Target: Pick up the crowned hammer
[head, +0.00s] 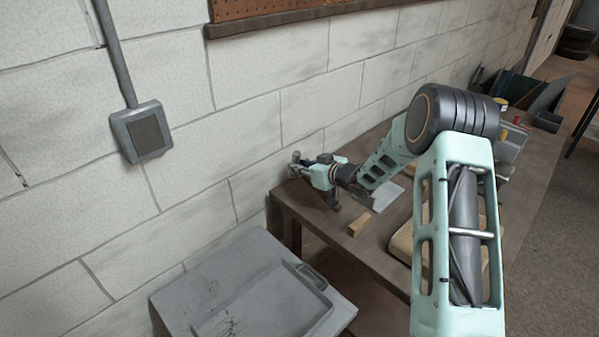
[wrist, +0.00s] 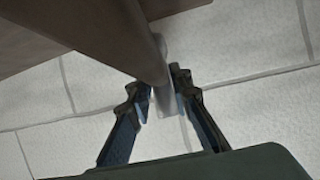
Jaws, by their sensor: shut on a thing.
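My gripper (head: 300,165) is over the near left end of the brown workbench (head: 340,242), close to the wall. In the wrist view, my gripper's fingers (wrist: 163,100) are closed in on the crowned hammer. The hammer's round brown handle (wrist: 146,55) comes down from the top of the wrist view to between the fingertips, with a pale grey part beside it. The fingers hide part of the hammer, and its crowned face cannot be made out. In the head view the hammer is too small and covered to tell clearly.
A small wooden block (head: 359,224) and a pale grey piece (head: 387,197) lie on the bench near my arm. A grey metal cabinet (head: 225,268) with a recessed top stands left of the bench. The block wall (head: 230,150) is close behind. Several items crowd the bench's far end.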

